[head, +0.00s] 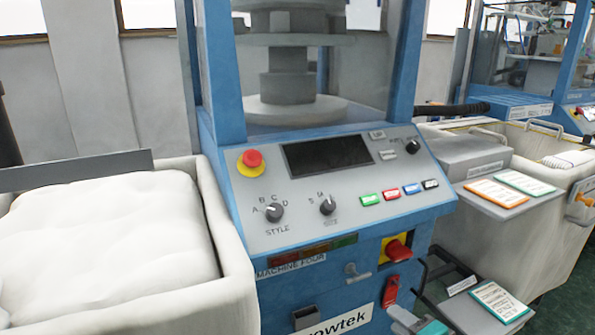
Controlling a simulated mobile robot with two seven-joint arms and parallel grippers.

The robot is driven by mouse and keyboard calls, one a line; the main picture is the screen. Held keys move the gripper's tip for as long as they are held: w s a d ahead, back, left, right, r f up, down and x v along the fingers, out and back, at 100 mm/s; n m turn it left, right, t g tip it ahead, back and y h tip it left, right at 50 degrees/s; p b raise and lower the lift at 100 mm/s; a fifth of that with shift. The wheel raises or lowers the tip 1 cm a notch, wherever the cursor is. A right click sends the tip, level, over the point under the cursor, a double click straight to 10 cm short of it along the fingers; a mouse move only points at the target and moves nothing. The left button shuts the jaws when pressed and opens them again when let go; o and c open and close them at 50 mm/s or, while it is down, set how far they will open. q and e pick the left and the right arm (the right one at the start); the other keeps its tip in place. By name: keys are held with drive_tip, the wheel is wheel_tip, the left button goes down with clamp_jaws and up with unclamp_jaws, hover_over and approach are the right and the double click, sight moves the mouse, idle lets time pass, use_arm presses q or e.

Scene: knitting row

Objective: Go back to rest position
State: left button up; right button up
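What seems to be the tip of my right gripper (408,320), a pale grey piece beside a teal patch, shows at the bottom edge, low in front of the blue machine (405,225). Most of it is cut off by the frame, so I cannot tell whether it is open or shut, or whether it holds anything. My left gripper is not in view. The machine, labelled MACHINE FOUR, has a grey control panel (300,220) with a red stop button (252,159), a dark screen (328,155), STYLE and SIZE knobs and several coloured buttons.
A pale bin (233,245) with white fabric (105,245) stands close on the left. Another bin (540,225), with cards on a grey shelf, stands at the right. A lower tray with a card (498,302) juts out at the bottom right. A red-and-yellow switch (398,250) sticks out from the machine's front.

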use_arm(q)
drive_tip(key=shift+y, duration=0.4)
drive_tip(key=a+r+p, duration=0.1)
drive_tip(key=p, duration=0.1)
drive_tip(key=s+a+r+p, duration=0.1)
drive_tip(key=p, duration=0.1)
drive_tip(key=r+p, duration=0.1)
drive_tip(key=p, duration=0.1)
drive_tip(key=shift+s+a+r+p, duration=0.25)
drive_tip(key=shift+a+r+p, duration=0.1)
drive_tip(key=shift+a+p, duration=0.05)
use_arm(e)
drive_tip(key=s+a+n+g+h, duration=0.1)
drive_tip(key=s+a+n, duration=0.2)
drive_tip(key=s+n, duration=0.4)
drive_tip(key=s+a+f+n+g+h, duration=0.1)
drive_tip(key=s+a+n+g, duration=0.1)
drive_tip(key=s+n, duration=0.5)
drive_tip(key=s+a, duration=0.1)
drive_tip(key=s, duration=0.4)
drive_tip(key=shift+s+a+f+n+h, duration=0.15)
drive_tip(key=shift+s+f+n+h, duration=0.15)
drive_tip(key=shift+h, duration=0.1)
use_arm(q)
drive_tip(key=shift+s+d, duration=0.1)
